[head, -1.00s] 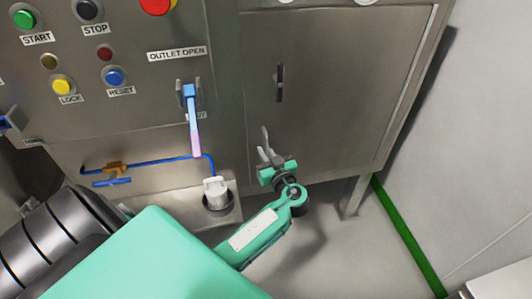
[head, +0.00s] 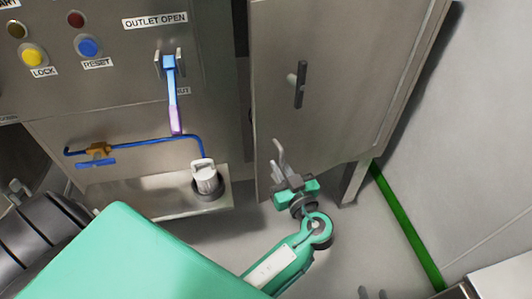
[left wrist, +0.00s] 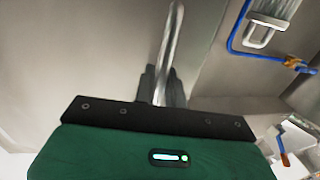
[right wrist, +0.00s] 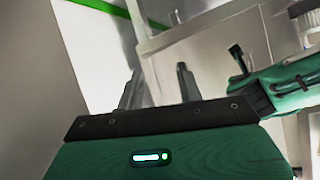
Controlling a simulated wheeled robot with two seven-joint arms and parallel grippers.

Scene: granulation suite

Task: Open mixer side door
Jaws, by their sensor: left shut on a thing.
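The mixer side door (head: 335,60) is a grey steel panel at the centre right of the head view. It stands slightly ajar, with a dark gap along its left edge. My left gripper (head: 284,164) is at the door's lower left part. In the left wrist view, its fingers are closed around a shiny metal bar (left wrist: 173,35), which looks like the door's handle. The gripped part is hidden between the fingers. My right gripper (right wrist: 158,85) is open and empty, away from the door; its fingertips show at the bottom of the head view (head: 372,293).
A dark latch (head: 300,85) sits higher on the door. Left of the door are the blue-pink outlet lever (head: 173,100), a blue pipe (head: 150,142) and a white-capped fitting (head: 205,178). A cabinet leg (head: 352,184) stands below. Grey floor beside the green strip (head: 405,220) is clear.

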